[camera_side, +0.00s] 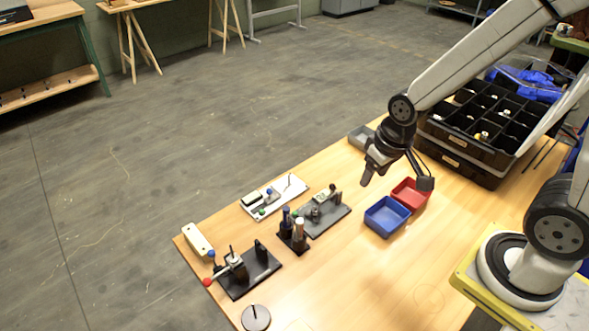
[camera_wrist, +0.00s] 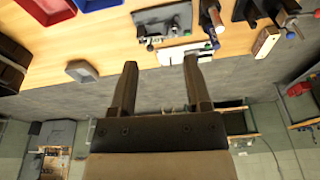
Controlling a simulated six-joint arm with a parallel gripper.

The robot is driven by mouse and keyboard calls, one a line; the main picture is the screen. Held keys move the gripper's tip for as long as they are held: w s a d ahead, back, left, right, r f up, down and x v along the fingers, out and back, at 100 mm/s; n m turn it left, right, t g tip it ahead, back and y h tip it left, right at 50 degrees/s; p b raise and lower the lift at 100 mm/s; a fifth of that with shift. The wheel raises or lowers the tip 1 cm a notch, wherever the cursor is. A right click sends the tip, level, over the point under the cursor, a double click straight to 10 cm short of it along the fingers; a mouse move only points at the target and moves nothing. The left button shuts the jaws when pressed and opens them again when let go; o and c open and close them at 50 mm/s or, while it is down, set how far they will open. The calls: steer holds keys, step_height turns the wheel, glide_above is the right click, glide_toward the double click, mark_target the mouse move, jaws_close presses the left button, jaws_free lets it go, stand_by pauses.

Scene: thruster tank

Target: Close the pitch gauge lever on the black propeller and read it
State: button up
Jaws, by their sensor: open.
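I cannot make out a black propeller for certain, nor any gauge reading.
A grey-plate fixture (camera_side: 332,218), a white board (camera_side: 262,206) with small parts, a dark holder (camera_side: 293,243) with upright tools and a cream block (camera_side: 197,239) stand nearby. Blue (camera_side: 376,222) and red (camera_side: 422,191) trays are at right.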

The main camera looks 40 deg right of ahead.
steer(key=w+d+f+m+g, duration=0.2)
steer(key=w+f+m, duration=0.25)
steer(key=w, duration=0.45)
steer(key=m+g+h, duration=0.1)
steer(key=m+g, duration=0.1)
steer(key=m, duration=0.4)
glide_above(332, 186)
steer(key=w, duration=0.1)
steer(key=shift+n, duration=0.25)
step_height(332, 186, down, 6)
steer(key=shift+r, duration=0.1)
steer(key=shift+s+d+f, duration=0.1)
steer(key=shift+f, duration=1.2)
steer(key=shift+s+d+f, duration=0.1)
steer(key=shift+s+f, duration=0.05)
steer(key=shift+f, duration=1.2)
steer(key=shift+s+d+f, duration=0.1)
steer(key=shift+f, duration=1.2)
jaws_close()
